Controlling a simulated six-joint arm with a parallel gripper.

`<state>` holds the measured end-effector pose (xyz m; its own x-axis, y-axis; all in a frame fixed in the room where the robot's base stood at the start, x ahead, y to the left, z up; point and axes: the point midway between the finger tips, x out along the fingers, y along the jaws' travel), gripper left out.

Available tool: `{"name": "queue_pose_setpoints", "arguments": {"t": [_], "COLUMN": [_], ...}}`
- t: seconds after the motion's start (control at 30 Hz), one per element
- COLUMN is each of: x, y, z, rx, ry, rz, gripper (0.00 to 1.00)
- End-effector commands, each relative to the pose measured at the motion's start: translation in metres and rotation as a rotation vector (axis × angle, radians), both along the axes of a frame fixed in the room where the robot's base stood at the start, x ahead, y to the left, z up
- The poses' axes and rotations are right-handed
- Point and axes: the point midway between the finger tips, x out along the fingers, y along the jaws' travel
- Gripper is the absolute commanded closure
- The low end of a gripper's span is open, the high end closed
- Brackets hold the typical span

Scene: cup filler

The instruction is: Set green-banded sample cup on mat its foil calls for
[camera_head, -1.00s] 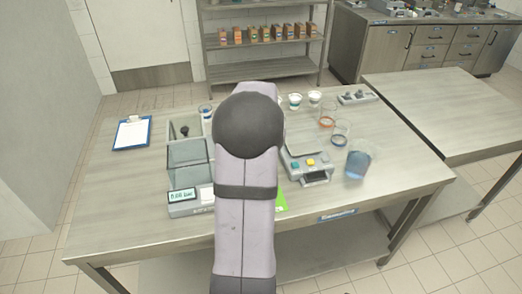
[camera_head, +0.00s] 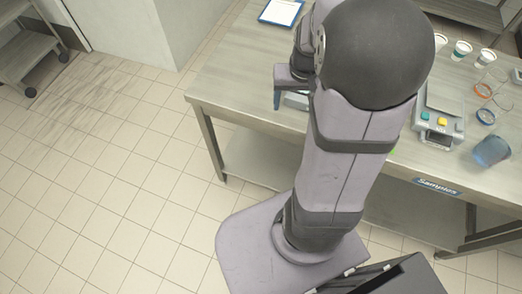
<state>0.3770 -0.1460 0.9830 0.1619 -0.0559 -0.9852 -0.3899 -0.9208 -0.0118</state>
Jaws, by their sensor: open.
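Several small white cups stand at the back right of the table. One cup (camera_head: 462,48) seems to have a green band; another cup (camera_head: 487,56) to its right has a dark band I cannot make out. No foil can be read. My gripper (camera_head: 288,88) seems to show at the left of my arm, open, low over the front left of the table, far from the cups.
A device with yellow and teal buttons (camera_head: 437,122) stands right of my arm. Beyond it are clear vessels with an orange ring (camera_head: 484,90) and a blue ring (camera_head: 486,116), and a beaker of blue liquid (camera_head: 491,151). A clipboard (camera_head: 281,12) lies at the back left.

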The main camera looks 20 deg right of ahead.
Motion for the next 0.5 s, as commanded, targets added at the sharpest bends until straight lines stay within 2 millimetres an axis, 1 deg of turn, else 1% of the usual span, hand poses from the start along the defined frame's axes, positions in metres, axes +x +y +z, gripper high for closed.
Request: {"name": "queue_pose_setpoints", "arguments": {"t": [0.03,0.1,0.2,0.3,0.33,0.4,0.5], "x": [-0.009,-0.026,-0.052,-0.074,-0.079,-0.088,-0.095], "y": [0.034,0.069,0.106,0.128,0.133,0.14,0.145], "z": [-0.002,-0.007,-0.012,-0.017,-0.018,-0.02,-0.021], "rx": [0.008,0.017,0.023,0.023,0.022,0.021,0.021], "ry": [0.024,0.06,0.104,0.139,0.148,0.16,0.171], "rz": [0.077,0.161,0.26,0.333,0.351,0.378,0.399], "gripper": [0.32,0.32,0.32,0.32,0.32,0.32,0.32]}}
